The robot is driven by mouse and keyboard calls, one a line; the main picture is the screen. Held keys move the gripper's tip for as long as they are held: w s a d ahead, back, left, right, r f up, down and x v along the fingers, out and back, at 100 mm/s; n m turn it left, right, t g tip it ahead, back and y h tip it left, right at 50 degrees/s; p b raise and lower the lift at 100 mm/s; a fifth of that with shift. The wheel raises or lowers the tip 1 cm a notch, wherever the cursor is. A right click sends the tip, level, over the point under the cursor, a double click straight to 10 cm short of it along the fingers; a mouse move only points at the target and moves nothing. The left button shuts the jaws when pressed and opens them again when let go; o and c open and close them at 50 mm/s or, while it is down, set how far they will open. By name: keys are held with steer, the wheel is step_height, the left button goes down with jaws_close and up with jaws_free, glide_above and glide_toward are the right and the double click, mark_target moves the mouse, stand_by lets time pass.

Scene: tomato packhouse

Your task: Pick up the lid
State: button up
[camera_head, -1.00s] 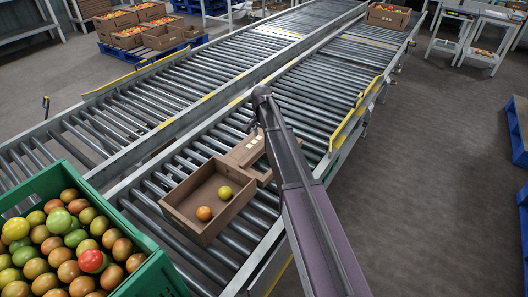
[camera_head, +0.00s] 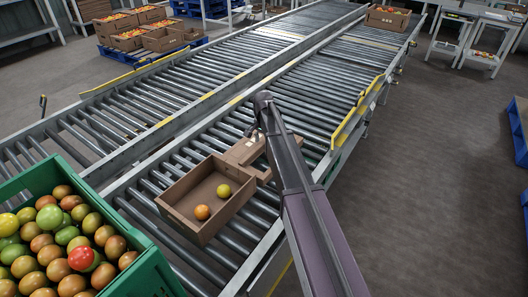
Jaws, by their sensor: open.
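The lid (camera_head: 240,152) is a flat brown cardboard piece on the rollers, against the far right side of an open cardboard box (camera_head: 189,221). Its right part is hidden behind my arm. The box holds an orange tomato and a yellow-green one. My gripper (camera_head: 253,133) is mostly hidden by my arm. Only a small dark part with a pale tip shows at the lid's far edge, and I cannot tell whether it touches the lid. The gripper is open, with nothing seen in it.
A green crate (camera_head: 150,272) heaped with tomatoes stands at lower left. The roller conveyor (camera_head: 310,85) is clear beyond the lid, with a yellow guard rail (camera_head: 350,121) on its right edge. A filled box (camera_head: 387,18) stands at its far end. The floor at right is open.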

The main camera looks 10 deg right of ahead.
steer(key=shift+f+b, duration=0.35)
steer(key=shift+f, duration=0.25)
jaws_close()
